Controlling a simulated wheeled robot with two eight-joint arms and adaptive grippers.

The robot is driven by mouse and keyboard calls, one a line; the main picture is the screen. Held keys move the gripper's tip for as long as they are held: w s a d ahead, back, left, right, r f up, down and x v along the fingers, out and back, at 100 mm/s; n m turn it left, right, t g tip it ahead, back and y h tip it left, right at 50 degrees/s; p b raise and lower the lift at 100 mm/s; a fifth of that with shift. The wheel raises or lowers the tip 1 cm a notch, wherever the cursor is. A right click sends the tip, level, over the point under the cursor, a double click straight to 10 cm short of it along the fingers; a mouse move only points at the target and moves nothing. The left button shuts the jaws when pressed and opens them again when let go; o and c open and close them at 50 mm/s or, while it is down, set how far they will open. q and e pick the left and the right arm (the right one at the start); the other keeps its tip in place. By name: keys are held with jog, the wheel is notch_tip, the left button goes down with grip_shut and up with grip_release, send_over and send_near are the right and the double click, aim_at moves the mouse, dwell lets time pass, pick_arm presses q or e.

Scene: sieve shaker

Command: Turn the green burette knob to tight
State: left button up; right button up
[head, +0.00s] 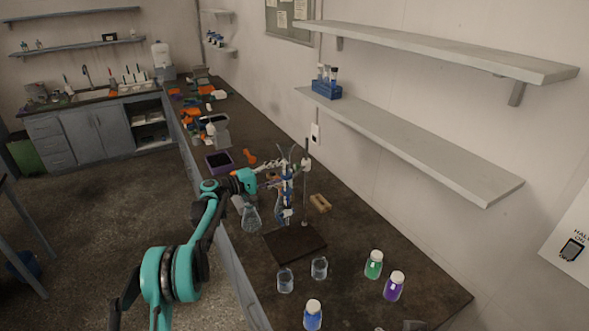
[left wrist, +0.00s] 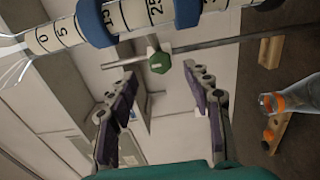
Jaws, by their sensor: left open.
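The green knob (left wrist: 160,63) is small and faceted, on a pale stem beside the burette (left wrist: 130,18), which has black graduation marks and blue bands. My left gripper (left wrist: 160,74) is open, with one finger on each side of the knob's position in the left wrist view. The fingers look apart from the knob, and nothing is held. In the head view, my left gripper (head: 268,178) reaches the burette (head: 287,190) from the left. The knob cannot be made out there. My right gripper is not in view.
A metal rod (head: 306,180) rises from the dark stand base (head: 296,244) beside the burette. A glass flask (head: 252,218) is near the bench edge, and a wooden block (head: 320,203) lies behind. Beakers, a green bottle (head: 373,264) and a purple bottle (head: 394,286) stand in front.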

aim_at(295, 168)
pick_arm(q)
jog(key=x, duration=0.5)
jog(key=shift+a, duration=0.1)
jog(key=c, duration=1.1)
